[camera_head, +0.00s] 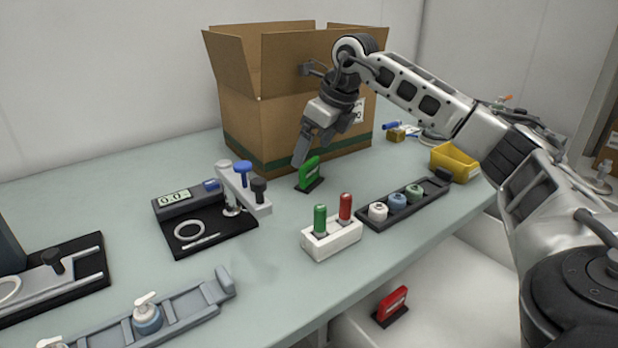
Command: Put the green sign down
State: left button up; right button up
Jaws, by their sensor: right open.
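The green sign (309,171) stands upright on its dark base on the table, in front of the cardboard box. My right gripper (300,160) is open, just above and to the left of the sign's top edge. Its fingers partly overlap the sign in the picture; I cannot tell whether they touch it. The base of the sign appears to rest on the tabletop (285,225). My left gripper is not in the picture.
A large open cardboard box (240,110) stands behind the sign. A white holder (331,241) with green and red pieces, a dark tray (425,203), a yellow bin (455,163) and a gauge station (190,228) surround it. A red sign (391,304) stands lower, beyond the table edge.

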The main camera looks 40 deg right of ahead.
aim_at(312, 162)
jog(key=x, duration=0.6)
jog(key=shift+s+f, duration=0.1)
jog(key=shift+f, duration=0.25)
jog(key=c, duration=1.2)
jog(key=shift+r, duration=0.1)
jog(key=shift+s+d+r, duration=0.15)
jog(key=shift+s+r, duration=0.2)
jog(key=shift+s, duration=0.05)
jog(key=s+d+r, duration=0.1)
jog(key=s+r, duration=0.1)
jog(key=s, duration=0.2)
jog(key=s+d+r+b, duration=0.1)
jog(key=s+r, duration=0.1)
jog(key=s, duration=0.2)
jog(key=s+d+r+b, duration=0.1)
jog(key=s+r, duration=0.2)
jog(key=s, duration=0.1)
jog(key=shift+s+d+r, duration=0.1)
jog(key=shift+s+d, duration=0.2)
jog(key=shift+s, duration=0.1)
